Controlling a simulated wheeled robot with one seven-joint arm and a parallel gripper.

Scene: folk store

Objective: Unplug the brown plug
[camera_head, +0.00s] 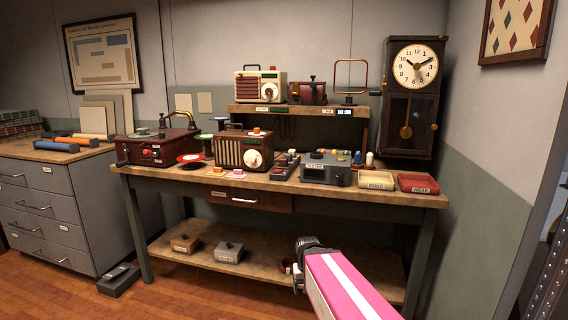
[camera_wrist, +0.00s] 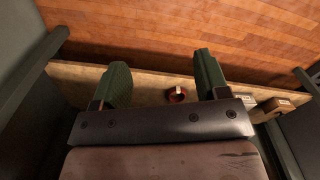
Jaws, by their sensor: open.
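No plug is clearly recognizable in the head view. A small round reddish-brown thing (camera_head: 286,266) sits on the lower shelf, partly hidden by my gripper; I cannot tell whether it is the brown plug. In the wrist view a similar round reddish-brown thing with a pale top (camera_wrist: 178,96) shows between the fingers, nearer the right one. My gripper (camera_wrist: 160,72) is open, its two green fingers wide apart with nothing held. In the head view my gripper (camera_head: 301,266) is at the lower shelf's front, close to the round thing.
The lower shelf (camera_head: 257,268) also bears a brown box (camera_head: 185,243) and a grey box (camera_head: 228,252). The workbench (camera_head: 376,194) above carries radios, a tester and two trays. A pendulum clock (camera_head: 413,90) hangs at right.

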